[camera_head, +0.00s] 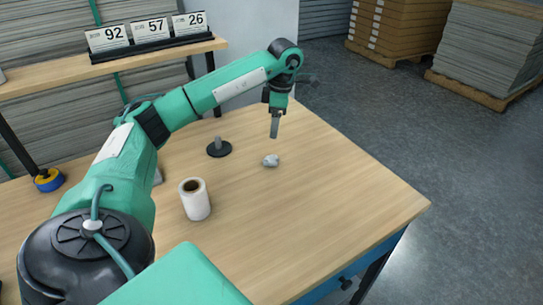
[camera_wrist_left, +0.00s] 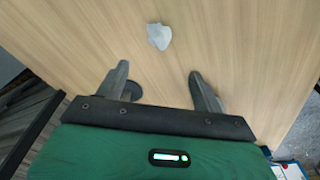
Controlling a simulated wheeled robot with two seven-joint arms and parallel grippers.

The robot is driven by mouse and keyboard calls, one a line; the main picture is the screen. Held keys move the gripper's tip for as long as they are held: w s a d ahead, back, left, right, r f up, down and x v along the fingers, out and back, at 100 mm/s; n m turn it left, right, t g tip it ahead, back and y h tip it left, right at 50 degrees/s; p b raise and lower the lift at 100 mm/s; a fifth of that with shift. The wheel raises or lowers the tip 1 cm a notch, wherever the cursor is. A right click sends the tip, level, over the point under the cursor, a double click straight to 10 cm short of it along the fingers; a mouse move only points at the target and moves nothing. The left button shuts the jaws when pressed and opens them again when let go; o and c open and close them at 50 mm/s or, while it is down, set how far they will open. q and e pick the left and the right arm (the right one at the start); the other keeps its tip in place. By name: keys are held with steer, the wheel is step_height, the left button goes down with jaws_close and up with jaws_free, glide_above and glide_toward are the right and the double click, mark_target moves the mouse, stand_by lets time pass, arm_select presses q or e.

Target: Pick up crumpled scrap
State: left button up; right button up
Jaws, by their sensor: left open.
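The crumpled scrap (camera_head: 270,160) is a small whitish-grey wad lying on the wooden table (camera_head: 330,200). In the left wrist view the scrap (camera_wrist_left: 159,36) lies beyond the fingertips, roughly centred between them. My left gripper (camera_head: 275,134) points down above the table, just behind the scrap in the head view. In the left wrist view its two fingers (camera_wrist_left: 157,72) are spread apart with nothing between them. The scrap is apart from the fingers. My right gripper is not in view.
A white roll (camera_head: 196,199) stands on the table, nearer than the scrap. A black round base with a short post (camera_head: 219,147) stands to the scrap's left. A shelf with number cards (camera_head: 146,34) is at the back left. The table's right side is clear.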

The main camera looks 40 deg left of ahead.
arm_select(q)
glide_above(272, 157)
steer(key=f, duration=0.8)
steer(key=shift+s, duration=0.2)
steer(key=f, duration=0.5)
steer(key=shift+w+f+p, duration=0.15)
steer(key=shift+w+p, duration=0.1)
steer(key=shift+p, duration=0.15)
steer(key=shift+c, duration=0.8)
steer(key=c, duration=0.7)
steer(key=shift+c, duration=0.9)
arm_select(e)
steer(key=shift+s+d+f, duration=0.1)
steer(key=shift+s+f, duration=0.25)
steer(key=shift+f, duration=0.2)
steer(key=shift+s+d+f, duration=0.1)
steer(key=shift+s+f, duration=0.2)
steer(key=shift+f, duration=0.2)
